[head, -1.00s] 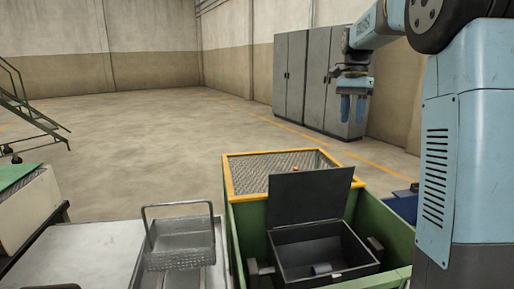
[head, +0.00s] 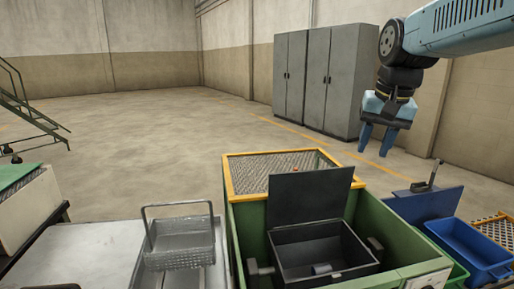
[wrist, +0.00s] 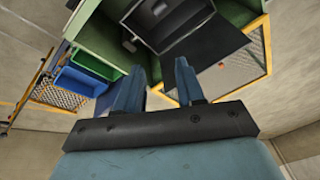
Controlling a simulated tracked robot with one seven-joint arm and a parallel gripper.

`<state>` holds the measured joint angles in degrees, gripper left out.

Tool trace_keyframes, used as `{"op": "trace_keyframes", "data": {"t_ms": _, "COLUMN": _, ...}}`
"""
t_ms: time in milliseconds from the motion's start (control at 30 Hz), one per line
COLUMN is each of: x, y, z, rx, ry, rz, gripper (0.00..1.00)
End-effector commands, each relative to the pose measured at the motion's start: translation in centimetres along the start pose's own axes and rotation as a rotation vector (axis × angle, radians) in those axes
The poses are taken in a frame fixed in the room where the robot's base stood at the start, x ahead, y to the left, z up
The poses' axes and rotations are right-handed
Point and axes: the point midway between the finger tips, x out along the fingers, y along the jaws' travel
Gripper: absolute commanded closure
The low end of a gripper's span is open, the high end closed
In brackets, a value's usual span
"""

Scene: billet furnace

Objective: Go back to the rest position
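My gripper (head: 375,140) hangs from my arm at the upper right of the head view, pointing down, with its two blue fingers apart and nothing between them. It is in the air beyond and to the right of the green machine (head: 405,245). In the wrist view my gripper (wrist: 157,85) also shows its two fingers spread and empty. A black bin with a raised lid (head: 308,200) sits in the green machine.
A wire basket (head: 180,257) stands on a metal table (head: 75,255) at the left. Grey cabinets (head: 320,80) stand along the wall. The floor beyond is clear.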

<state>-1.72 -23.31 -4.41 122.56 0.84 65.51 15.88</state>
Motion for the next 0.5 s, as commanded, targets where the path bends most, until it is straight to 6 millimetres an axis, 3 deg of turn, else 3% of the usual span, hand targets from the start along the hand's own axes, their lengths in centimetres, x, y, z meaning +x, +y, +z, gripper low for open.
{"op": "trace_keyframes", "data": {"t_ms": 300, "x": 1.6, "y": 1.3, "z": 7.0, "rx": -0.182, "ry": 0.124, "rz": -0.016, "gripper": 0.62}}
{"op": "trace_keyframes", "data": {"t_ms": 500, "x": 3.1, "y": 2.0, "z": 10.5, "rx": -0.279, "ry": 0.192, "rz": -0.011, "gripper": 0.62}}
